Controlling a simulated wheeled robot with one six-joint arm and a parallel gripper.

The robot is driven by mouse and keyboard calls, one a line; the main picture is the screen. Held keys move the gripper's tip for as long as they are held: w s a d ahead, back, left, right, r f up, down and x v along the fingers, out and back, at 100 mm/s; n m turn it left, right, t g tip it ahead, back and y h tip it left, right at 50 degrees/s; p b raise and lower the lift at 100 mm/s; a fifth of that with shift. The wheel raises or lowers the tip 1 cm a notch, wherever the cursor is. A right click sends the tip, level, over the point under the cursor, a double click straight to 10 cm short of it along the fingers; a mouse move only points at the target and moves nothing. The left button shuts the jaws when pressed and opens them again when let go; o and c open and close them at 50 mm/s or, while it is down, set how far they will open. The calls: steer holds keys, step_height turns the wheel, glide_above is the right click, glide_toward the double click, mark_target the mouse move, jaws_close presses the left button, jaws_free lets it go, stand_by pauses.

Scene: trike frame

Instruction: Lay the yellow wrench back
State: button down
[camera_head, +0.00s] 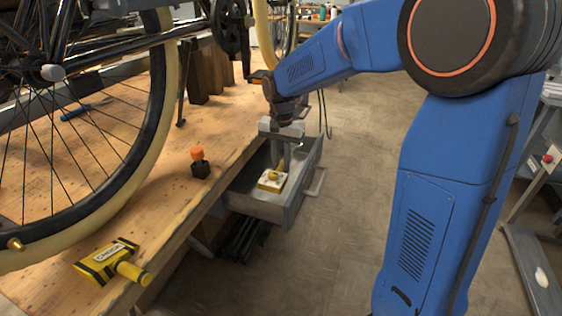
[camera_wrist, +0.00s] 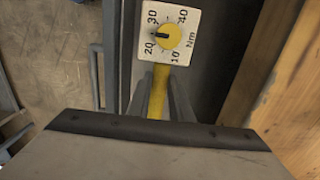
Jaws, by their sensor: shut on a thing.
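The yellow wrench shows in the wrist view as a yellow shaft (camera_wrist: 158,95) with a white dial plate marked in Nm (camera_wrist: 178,15) and a round yellow knob. My gripper (camera_wrist: 163,100) is shut on the shaft. In the head view my gripper (camera_head: 281,165) points down over the open grey drawer (camera_head: 294,211), and the wrench's dial head (camera_head: 271,181) is at its fingertips, over or inside the drawer. I cannot tell whether the wrench touches the drawer floor.
The wooden workbench (camera_head: 150,190) runs along the drawer's left side. On it are a yellow-black tool (camera_head: 107,261), an orange-topped black knob (camera_head: 199,162) and a blue tool (camera_head: 80,112). A bicycle wheel (camera_head: 150,130) stands at left. The floor right of the drawer (camera_head: 350,200) is clear.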

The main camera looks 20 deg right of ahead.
steer(key=shift+f, duration=3.3)
steer(key=c, duration=1.5)
jaws_free()
step_height(320, 180, up, 18)
steer(key=shift+w+d+f, duration=0.1)
steer(key=shift+w+f, duration=0.05)
steer(key=shift+f, duration=0.1)
